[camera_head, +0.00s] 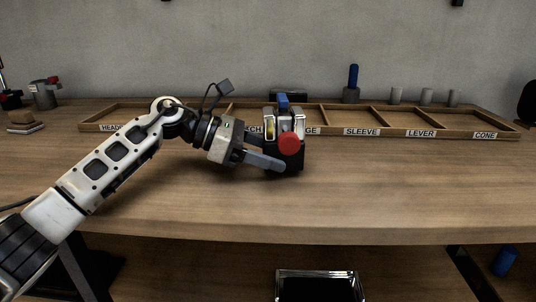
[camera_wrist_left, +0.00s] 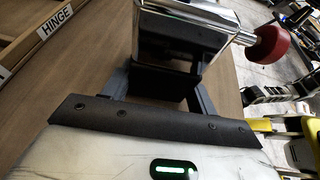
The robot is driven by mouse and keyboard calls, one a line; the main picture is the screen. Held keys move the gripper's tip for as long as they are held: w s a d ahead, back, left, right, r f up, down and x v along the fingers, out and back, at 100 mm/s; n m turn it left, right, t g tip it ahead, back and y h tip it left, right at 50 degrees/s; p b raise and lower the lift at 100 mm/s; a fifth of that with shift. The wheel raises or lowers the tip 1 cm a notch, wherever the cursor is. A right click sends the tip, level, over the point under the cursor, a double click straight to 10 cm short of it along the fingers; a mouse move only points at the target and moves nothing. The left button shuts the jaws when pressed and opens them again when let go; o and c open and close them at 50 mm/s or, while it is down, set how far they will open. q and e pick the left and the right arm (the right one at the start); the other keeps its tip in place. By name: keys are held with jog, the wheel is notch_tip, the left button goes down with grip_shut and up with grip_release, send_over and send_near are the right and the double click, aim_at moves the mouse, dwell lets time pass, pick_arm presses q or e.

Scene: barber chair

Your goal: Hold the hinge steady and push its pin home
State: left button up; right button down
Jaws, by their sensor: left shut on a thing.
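The hinge (camera_head: 299,126) is a shiny metal piece with a dark block under it, on the workbench in front of the tray. In the left wrist view the hinge (camera_wrist_left: 222,17) fills the top middle. Its pin has a round red head (camera_head: 289,143); in the left wrist view the red head (camera_wrist_left: 272,43) stands out from the metal on a short bare length of shaft. My left gripper (camera_head: 272,162) comes in from the left, with its fingers on either side of the dark lower part of the hinge, shut on it. My right gripper is in neither view.
A wooden sorting tray (camera_head: 340,134) with labelled compartments runs along the back of the bench. A blue-topped part (camera_head: 353,77) and several grey cylinders stand behind it. A blue piece shows just behind the hinge. The front right of the bench (camera_head: 420,190) is clear.

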pick_arm(q)
jog(key=shift+w+f, duration=0.1)
jog(key=shift+w, duration=0.25)
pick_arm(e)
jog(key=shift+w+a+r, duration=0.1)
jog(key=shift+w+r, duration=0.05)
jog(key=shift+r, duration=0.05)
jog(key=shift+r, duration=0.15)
pick_arm(q)
jog(key=shift+f+b, duration=0.45)
jog(key=shift+f, duration=0.1)
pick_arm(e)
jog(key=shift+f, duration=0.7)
pick_arm(q)
jog(key=shift+s+f, duration=0.15)
jog(key=shift+f, duration=0.25)
